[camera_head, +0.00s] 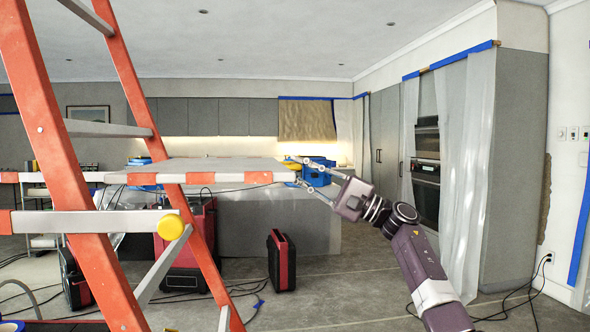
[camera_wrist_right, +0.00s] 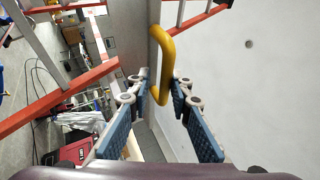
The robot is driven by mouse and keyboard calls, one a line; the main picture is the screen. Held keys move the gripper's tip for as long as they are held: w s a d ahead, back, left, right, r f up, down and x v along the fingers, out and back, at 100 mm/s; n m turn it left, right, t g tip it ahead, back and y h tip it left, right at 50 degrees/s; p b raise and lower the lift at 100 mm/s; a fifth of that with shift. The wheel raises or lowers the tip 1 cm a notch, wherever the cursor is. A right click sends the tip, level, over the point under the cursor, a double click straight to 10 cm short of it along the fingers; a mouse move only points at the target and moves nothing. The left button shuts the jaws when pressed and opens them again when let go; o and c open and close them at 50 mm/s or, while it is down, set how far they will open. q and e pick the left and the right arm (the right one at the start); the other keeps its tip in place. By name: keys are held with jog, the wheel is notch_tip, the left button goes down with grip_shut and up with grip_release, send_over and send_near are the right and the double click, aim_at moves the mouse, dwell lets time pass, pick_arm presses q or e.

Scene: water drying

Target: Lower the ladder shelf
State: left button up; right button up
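An orange ladder (camera_head: 62,150) with grey rungs stands at the left of the head view. A red-and-white striped bar (camera_head: 235,178) runs level from it to the right, in front of a flat grey top (camera_head: 215,165); I cannot tell whether that top is the ladder shelf or the counter. A yellow curved handle (camera_wrist_right: 164,65) shows in the right wrist view, and a small yellow bit of it shows at the bar's right end. My right gripper (camera_head: 301,172) is open at that end, with its fingers on either side of the handle. My left gripper is out of view.
A lower grey bar (camera_head: 105,222) with a yellow knob (camera_head: 170,227) crosses the ladder. Blue tools (camera_head: 320,165) lie behind my right gripper. A red-and-black case (camera_head: 281,260) and cables lie on the floor. Plastic sheeting (camera_head: 472,170) hangs at right.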

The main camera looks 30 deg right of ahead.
jog(key=v, duration=1.1)
jog(key=shift+f, duration=0.15)
jog(key=shift+d, duration=0.1)
